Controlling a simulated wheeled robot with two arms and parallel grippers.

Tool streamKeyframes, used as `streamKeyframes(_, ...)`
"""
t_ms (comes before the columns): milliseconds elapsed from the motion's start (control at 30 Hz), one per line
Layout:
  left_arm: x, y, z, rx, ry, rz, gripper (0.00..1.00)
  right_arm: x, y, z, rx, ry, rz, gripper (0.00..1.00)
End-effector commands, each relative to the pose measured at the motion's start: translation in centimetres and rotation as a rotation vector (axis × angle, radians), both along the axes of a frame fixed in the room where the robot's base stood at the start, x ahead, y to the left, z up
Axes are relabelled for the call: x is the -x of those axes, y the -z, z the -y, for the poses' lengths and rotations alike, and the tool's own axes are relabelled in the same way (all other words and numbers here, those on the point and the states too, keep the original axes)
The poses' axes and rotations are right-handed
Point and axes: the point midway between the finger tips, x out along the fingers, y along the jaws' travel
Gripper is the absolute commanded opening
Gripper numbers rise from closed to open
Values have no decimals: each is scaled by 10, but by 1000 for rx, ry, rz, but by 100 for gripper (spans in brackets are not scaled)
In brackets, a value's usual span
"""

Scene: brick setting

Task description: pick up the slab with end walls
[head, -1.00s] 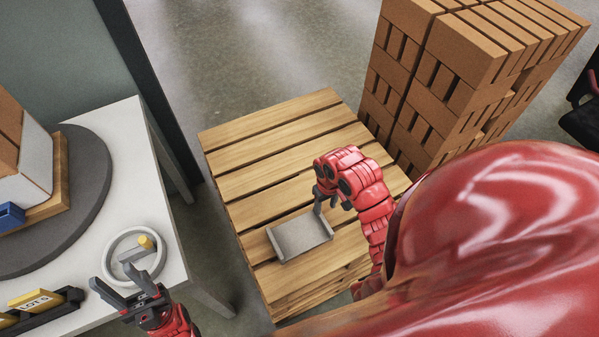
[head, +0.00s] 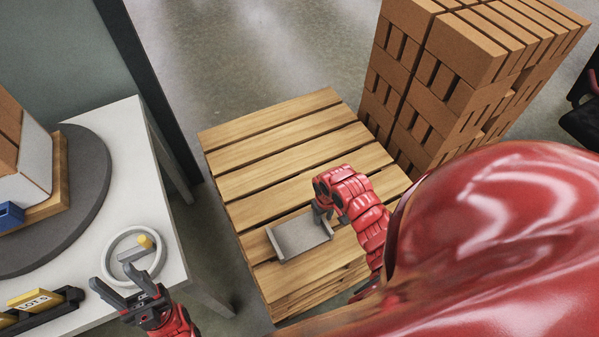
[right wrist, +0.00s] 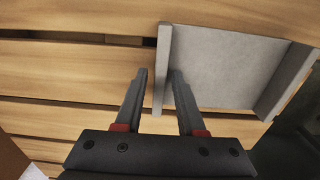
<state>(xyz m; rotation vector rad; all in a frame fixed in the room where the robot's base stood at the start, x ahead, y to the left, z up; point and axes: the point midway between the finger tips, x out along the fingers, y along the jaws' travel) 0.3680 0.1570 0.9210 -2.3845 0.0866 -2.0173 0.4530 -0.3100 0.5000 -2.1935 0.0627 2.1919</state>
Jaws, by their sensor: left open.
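The grey slab with end walls (head: 300,238) lies flat on the wooden pallet, near its front edge. In the right wrist view the slab (right wrist: 225,68) shows an end wall at each side. My right gripper (head: 323,218) is at the slab's right end in the head view. In the right wrist view its two fingers (right wrist: 159,80) are apart, one on each side of the near end wall; contact cannot be told. My left gripper (head: 113,278) is open and empty by the white table's edge.
The pallet (head: 260,147) is otherwise bare. A tall brick stack (head: 440,85) stands behind it at right. The white table (head: 130,175) at left holds a grey round plate (head: 88,190), a white ring (head: 112,262) with a yellow knob, and a yellow-and-black item (head: 38,302).

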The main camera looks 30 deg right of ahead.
Motion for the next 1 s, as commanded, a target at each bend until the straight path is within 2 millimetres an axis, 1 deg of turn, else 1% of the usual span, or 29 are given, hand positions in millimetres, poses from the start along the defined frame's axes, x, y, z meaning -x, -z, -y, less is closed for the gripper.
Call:
streamKeyframes(33, 0, 0, 0, 0, 0, 0, 50, 0, 0, 0, 0, 0, 0, 27)
streamKeyframes(100, 0, 0, 0, 0, 0, 0, 50, 0, 0, 0, 0, 0, 0, 15)
streamKeyframes(167, 0, 0, 0, 0, 0, 0, 50, 0, 0, 0, 0, 0, 0, 4)
streamKeyframes(200, 0, 0, 0, 0, 0, 0, 50, 0, 0, 0, 0, 1, 0, 0)
streamKeyframes(1000, 0, 0, 0, 0, 0, 0, 50, 0, 0, 0, 0, 1, -1, 0)
